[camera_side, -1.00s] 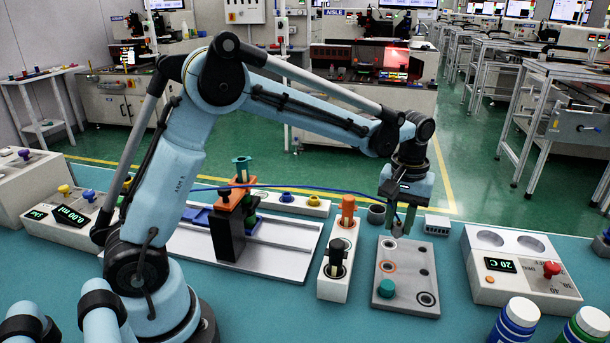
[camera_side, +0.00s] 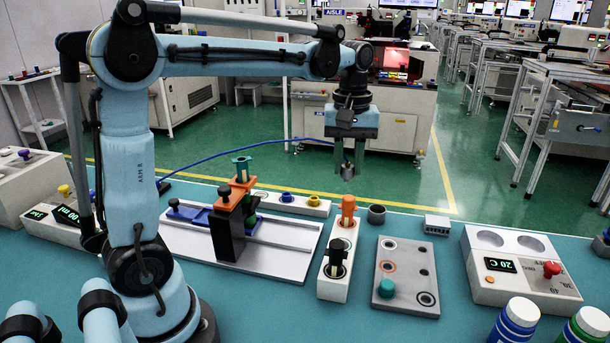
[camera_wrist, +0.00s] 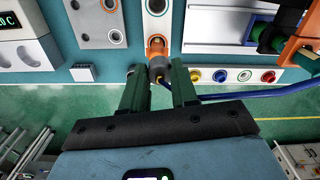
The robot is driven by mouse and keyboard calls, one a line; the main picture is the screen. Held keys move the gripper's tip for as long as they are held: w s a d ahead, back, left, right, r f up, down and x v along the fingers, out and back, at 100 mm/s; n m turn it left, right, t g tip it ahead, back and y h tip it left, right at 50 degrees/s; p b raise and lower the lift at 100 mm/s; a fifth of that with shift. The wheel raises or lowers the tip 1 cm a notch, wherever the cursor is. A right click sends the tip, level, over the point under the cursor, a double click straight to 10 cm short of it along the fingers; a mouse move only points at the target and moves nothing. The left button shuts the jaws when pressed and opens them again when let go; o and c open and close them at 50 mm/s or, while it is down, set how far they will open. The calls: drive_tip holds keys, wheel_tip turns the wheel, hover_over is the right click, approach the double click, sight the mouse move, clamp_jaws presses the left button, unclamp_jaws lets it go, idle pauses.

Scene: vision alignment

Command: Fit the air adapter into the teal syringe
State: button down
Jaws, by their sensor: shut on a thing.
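My gripper (camera_side: 347,160) hangs in the air behind the table's work area and is shut on the air adapter, a grey cylinder (camera_side: 347,173) with a blue hose. In the wrist view the adapter (camera_wrist: 160,67) shows between the two dark green fingers (camera_wrist: 160,90). The teal syringe (camera_side: 241,168) stands upright in an orange and black clamp (camera_side: 229,225), left of my gripper and lower. Its flanged top is uncovered; its lower part is partly hidden by the clamp. The syringe also shows in the wrist view (camera_wrist: 273,38), at upper right. The adapter is well apart from it.
A white rack with an orange piece (camera_side: 348,205) stands below my gripper. A grey plate (camera_side: 410,262) with a teal knob lies to its right. A strip of coloured ports (camera_side: 318,205) lies behind the clamp's rail. The blue hose (camera_side: 250,160) arcs leftward behind the syringe.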

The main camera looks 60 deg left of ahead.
drive_tip(key=shift+s+a+r+n, duration=0.65)
drive_tip(key=shift+s+a+n, duration=0.5)
drive_tip(key=shift+s+a, duration=1.55)
drive_tip(key=shift+s+a+r+n, duration=0.6)
drive_tip(key=shift+s+a+n, duration=0.5)
drive_tip(key=shift+s+a, duration=1.55)
drive_tip(key=shift+s+a+r+n, duration=0.65)
drive_tip(key=shift+s+a+n, duration=0.5)
drive_tip(key=shift+s+a, duration=1.55)
drive_tip(key=shift+f, duration=1.4)
drive_tip(key=shift+c, duration=2)
unclamp_jaws()
drive_tip(key=shift+r, duration=0.1)
wheel_tip(320, 180, up, 7)
drive_tip(key=shift+w+d, duration=0.1)
